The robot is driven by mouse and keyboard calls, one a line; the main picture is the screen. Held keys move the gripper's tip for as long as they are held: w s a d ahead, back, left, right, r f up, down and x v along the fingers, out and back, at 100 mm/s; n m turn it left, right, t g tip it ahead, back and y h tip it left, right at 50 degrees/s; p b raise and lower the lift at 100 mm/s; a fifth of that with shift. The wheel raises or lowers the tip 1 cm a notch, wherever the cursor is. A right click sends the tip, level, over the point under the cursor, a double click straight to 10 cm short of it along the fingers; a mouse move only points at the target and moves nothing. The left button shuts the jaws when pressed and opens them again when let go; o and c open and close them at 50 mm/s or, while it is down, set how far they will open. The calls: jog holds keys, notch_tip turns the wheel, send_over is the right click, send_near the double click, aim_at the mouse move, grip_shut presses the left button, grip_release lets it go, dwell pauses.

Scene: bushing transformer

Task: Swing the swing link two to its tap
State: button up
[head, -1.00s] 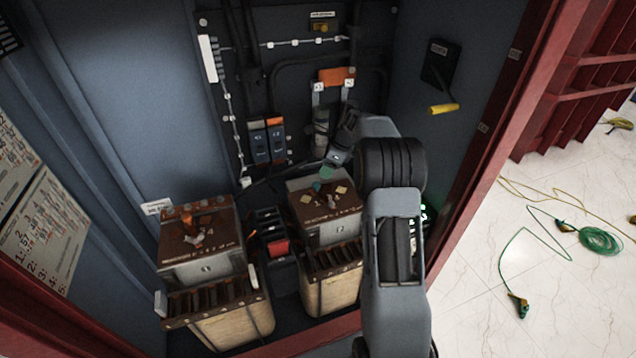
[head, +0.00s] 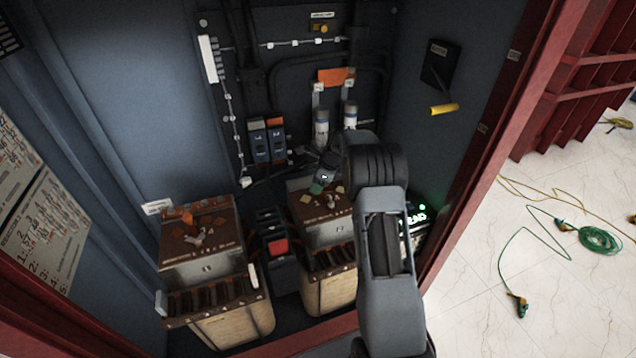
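Two transformers with brown tops stand on the cabinet floor: the left one (head: 172,249) and the right one (head: 345,234). On the left top a small grey metal link (head: 198,237) lies near an orange piece (head: 187,217). On the right top, tan tap pieces (head: 340,190) show near my gripper. I cannot tell which link is number two. My gripper (head: 318,188) is low over the back left part of the right top, with a teal part at its tip. The fingers are too small and dark to judge, and the link there is hidden.
A black block with a red part (head: 277,247) stands between the transformers. Blue breakers (head: 267,145) and grey cylinders (head: 321,128) are on the back wall. A yellow-handled lever (head: 443,109) is on the right wall. The red door frame (head: 490,120) bounds the right.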

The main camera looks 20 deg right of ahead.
grip_shut()
dwell(0.3)
